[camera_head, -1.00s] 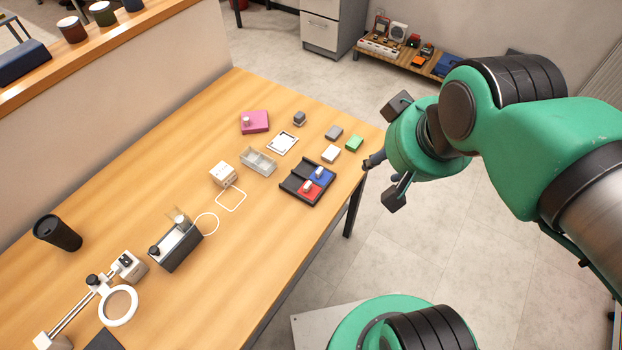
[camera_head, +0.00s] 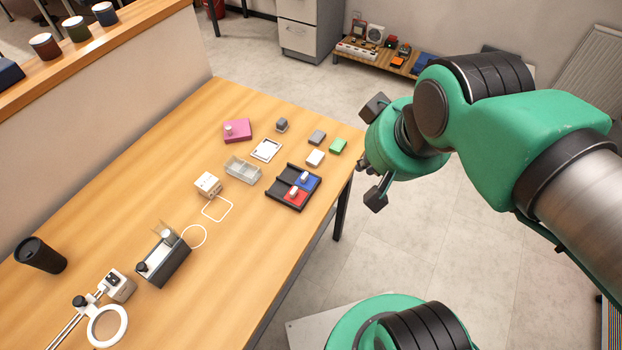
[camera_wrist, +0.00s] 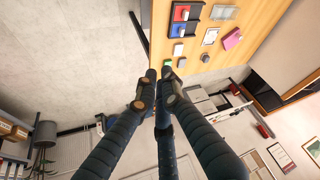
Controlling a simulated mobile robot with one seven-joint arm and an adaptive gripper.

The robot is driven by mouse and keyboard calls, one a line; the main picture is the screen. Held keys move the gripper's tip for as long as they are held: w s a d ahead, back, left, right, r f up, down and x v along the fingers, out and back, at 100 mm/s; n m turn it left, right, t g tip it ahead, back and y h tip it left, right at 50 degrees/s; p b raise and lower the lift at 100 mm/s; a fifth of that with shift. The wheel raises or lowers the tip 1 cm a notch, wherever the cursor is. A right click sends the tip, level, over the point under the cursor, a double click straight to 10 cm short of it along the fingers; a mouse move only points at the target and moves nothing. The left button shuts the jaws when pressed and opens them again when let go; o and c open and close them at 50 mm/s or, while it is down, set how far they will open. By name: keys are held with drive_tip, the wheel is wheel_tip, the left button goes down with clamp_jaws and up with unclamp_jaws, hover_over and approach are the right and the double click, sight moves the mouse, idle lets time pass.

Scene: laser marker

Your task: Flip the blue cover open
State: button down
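The blue cover (camera_head: 312,184) is a small blue piece with a white knob. It lies flat in a black tray (camera_head: 285,201), beside a red piece (camera_head: 293,198) with a similar knob. It also shows in the wrist view (camera_wrist: 179,30), at the top. My gripper (camera_wrist: 159,72) has dark fingers whose tips are close together with a narrow gap. Nothing is seen between them, but whether it is shut is unclear. In the head view my gripper hangs past the table's right edge, clear of the tray and the blue cover. Part of its fingers is hidden by the wrist.
Near the tray on the wooden table (camera_head: 110,205) are a green block (camera_head: 338,146), a white block (camera_head: 315,158), a grey block (camera_head: 317,137) and a clear divided box (camera_head: 243,170). A pink box (camera_head: 237,131) stands farther back. Floor is open to the table's right.

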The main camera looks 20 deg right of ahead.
drive_tip(key=w+a+f+m+g+y+p, duration=0.25)
drive_tip(key=w+f+m+y+p, duration=0.35)
drive_tip(key=f+m, duration=0.6)
drive_tip(key=w+d+f+m+t, duration=0.1)
drive_tip(key=w+d+f+m, duration=0.1)
drive_tip(key=f+m, duration=0.3)
drive_tip(key=w+d+f+m+t+p, duration=0.1)
drive_tip(key=w+d+f+m+t, duration=0.1)
drive_tip(key=d+f+m, duration=0.3)
drive_tip(key=shift+w+f+m, duration=0.3)
drive_tip(key=shift+w+m, duration=0.55)
drive_tip(key=shift+m, duration=1.55)
drive_tip(key=shift+a, duration=0.1)
drive_tip(key=b, duration=0.3)
approach(308, 180)
wheel_tip(308, 180, down, 4)
drive_tip(key=shift+w+a+f, duration=0.1)
drive_tip(key=shift+w+f, duration=0.05)
drive_tip(key=shift+f, duration=0.05)
drive_tip(key=shift+w+a+r+b, duration=0.1)
drive_tip(key=shift+w+a+b, duration=0.3)
drive_tip(key=shift+w+a, duration=0.7)
